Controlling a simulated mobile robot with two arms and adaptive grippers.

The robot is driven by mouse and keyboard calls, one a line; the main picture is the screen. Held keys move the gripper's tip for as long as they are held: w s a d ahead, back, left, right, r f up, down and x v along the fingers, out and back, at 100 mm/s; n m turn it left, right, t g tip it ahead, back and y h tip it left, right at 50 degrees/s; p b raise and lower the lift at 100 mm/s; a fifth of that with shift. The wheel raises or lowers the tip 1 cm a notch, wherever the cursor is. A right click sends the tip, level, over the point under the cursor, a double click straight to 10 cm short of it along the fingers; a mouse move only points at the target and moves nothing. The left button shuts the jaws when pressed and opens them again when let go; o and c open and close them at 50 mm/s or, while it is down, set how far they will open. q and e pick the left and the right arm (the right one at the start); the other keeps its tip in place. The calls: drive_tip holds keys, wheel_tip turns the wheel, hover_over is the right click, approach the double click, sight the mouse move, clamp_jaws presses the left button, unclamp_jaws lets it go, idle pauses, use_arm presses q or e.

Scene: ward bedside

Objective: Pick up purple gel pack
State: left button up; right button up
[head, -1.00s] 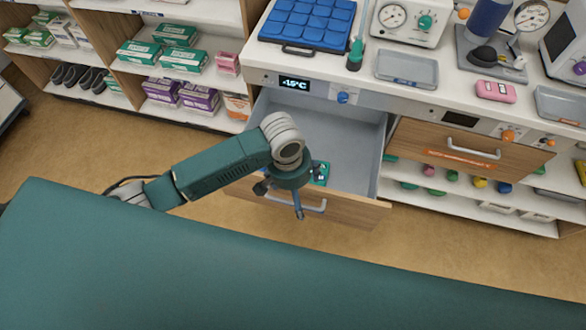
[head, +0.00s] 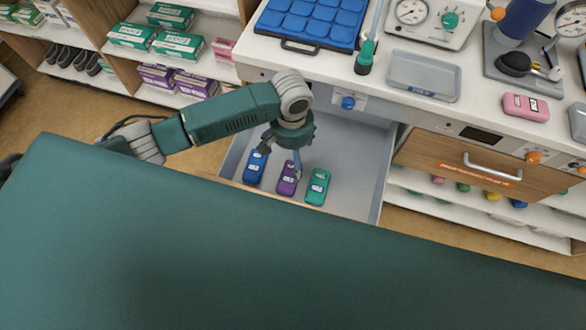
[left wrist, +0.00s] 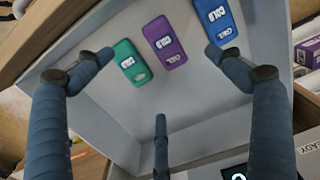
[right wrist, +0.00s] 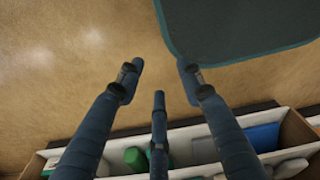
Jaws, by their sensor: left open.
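The purple gel pack (head: 287,180) lies in an open grey drawer (head: 348,190), between a blue pack (head: 254,172) and a green pack (head: 318,186). In the left wrist view the purple pack (left wrist: 165,42) lies beyond the fingers, between the green pack (left wrist: 131,61) and the blue pack (left wrist: 215,22). My left gripper (head: 279,160) hangs over the drawer just behind the packs, its fingers spread and empty (left wrist: 158,76). In the right wrist view my right gripper (right wrist: 158,80) is open and empty above the floor, away from the packs.
The counter above the drawer holds a blue segmented pad (head: 312,20), a grey tray (head: 423,75) and a pink device (head: 525,106). A closed wooden drawer (head: 470,165) is at the right. Shelves with boxes (head: 180,48) stand at the left. The open drawer's rear and right parts are empty.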

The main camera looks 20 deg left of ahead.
use_arm(q)
wheel_tip(320, 180, down, 5)
drive_tip(key=b, duration=0.6)
hover_over(293, 177)
drive_tip(key=f, duration=0.6)
drive_tip(key=shift+s, duration=0.2)
drive_tip(key=f, duration=0.6)
drive_tip(key=shift+w+f, duration=0.15)
drive_tip(key=shift+w, duration=0.05)
use_arm(e)
wheel_tip(293, 177, down, 7)
drive_tip(key=shift+s+d, duration=0.25)
drive_tip(key=shift+s, duration=0.2)
use_arm(q)
drive_tip(key=c, duration=1.3)
drive_tip(key=shift+c, duration=0.7)
drive_tip(key=shift+r, duration=0.2)
